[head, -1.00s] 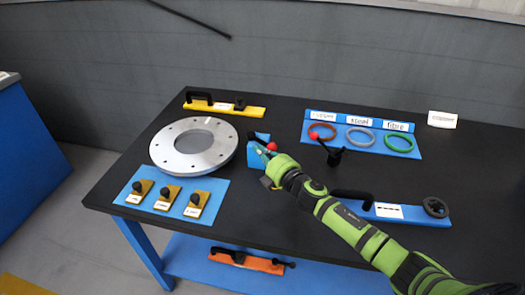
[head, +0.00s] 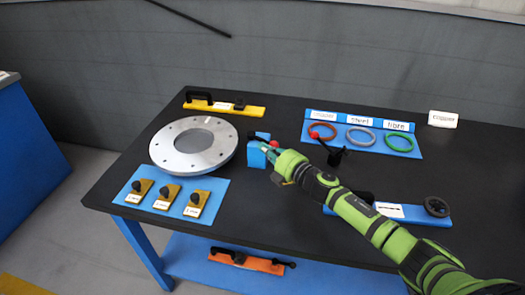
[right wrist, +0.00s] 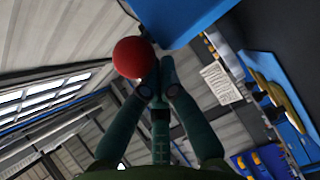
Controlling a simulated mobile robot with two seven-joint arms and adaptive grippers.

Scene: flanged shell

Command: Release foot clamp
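A blue block (head: 257,153) with a black top part stands against the right side of the silver flanged disc (head: 193,148). A small red ball knob (head: 274,143) shows at its right side. My right gripper (head: 273,155) is at the block's right side, just below the knob. In the right wrist view, the red knob (right wrist: 133,57) is beside the fingertips, and the blue block (right wrist: 180,18) is beyond. My left gripper is out of view.
A black clamp (head: 334,154) with another red knob stands right of my gripper. Coloured rings lie on a blue board (head: 342,143) at the back. Yellow pieces with black knobs rest on a blue plate (head: 172,198). Blue tool (head: 405,215) lies near my forearm.

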